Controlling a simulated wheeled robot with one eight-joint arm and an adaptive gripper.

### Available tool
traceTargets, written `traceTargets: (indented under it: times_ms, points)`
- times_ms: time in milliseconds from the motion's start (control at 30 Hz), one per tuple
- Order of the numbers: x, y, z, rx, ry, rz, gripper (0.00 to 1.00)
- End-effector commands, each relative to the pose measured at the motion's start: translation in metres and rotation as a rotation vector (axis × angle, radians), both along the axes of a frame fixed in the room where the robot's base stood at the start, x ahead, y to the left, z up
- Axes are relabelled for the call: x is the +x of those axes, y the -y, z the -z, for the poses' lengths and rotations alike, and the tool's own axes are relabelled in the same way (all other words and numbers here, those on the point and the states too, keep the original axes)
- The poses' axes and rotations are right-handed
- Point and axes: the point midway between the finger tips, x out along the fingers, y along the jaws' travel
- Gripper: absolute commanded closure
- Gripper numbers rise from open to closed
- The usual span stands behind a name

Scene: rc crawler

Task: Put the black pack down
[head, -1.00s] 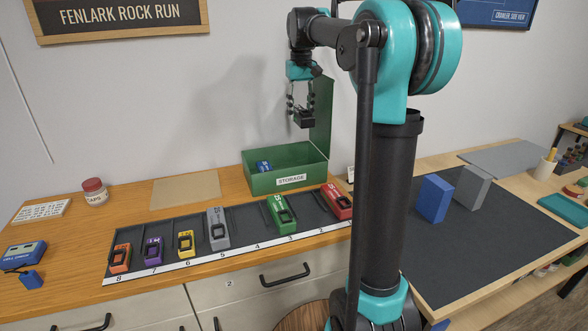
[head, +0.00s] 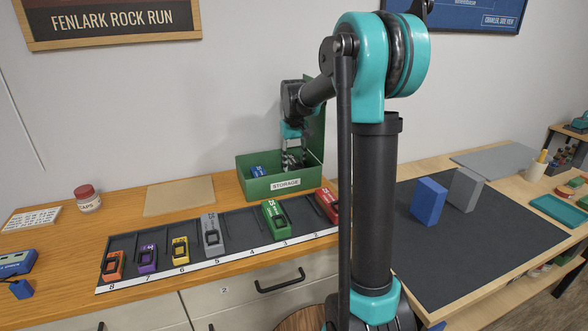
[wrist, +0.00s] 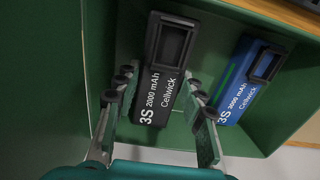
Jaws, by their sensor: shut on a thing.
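The black pack (wrist: 164,75), marked "3S 2000 mAh Cellwick", is inside the green storage box (head: 246,185). My gripper (head: 290,163) reaches down into this box at its right side. In the wrist view my gripper (wrist: 158,108) is shut on the black pack, one finger on each side of its lower end. A blue pack (wrist: 246,80) lies to the right of the black pack in the wrist view, apart from it. The blue pack also shows at the box's left in the head view (head: 258,171). I cannot tell whether the black pack touches the box floor.
The green box lid stands open behind my gripper. A dark numbered rack (head: 235,222) with several coloured packs lies in front of the box. A caps jar (head: 88,200) and a tan mat (head: 180,196) are to the left. Blue and grey blocks stand on a dark mat (head: 470,245) at right.

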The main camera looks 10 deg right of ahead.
Motion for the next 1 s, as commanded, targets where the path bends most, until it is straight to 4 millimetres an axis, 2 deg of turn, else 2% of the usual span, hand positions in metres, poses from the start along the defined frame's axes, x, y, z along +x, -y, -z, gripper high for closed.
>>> traceTargets:
  times_ms: [167,533,567,600,700,1000]
  points:
    - [0.000,0.000,0.022,0.000,0.000,0.000,1.00]
    - [0.000,0.000,0.026,0.000,0.000,0.000,1.00]
    - [0.000,0.000,0.026,0.000,0.000,0.000,0.57]
    - [0.000,0.000,0.025,0.000,0.000,0.000,0.52]
    - [0.000,0.000,0.025,0.000,0.000,0.000,0.40]
    - [0.000,0.000,0.024,0.000,0.000,0.000,0.40]
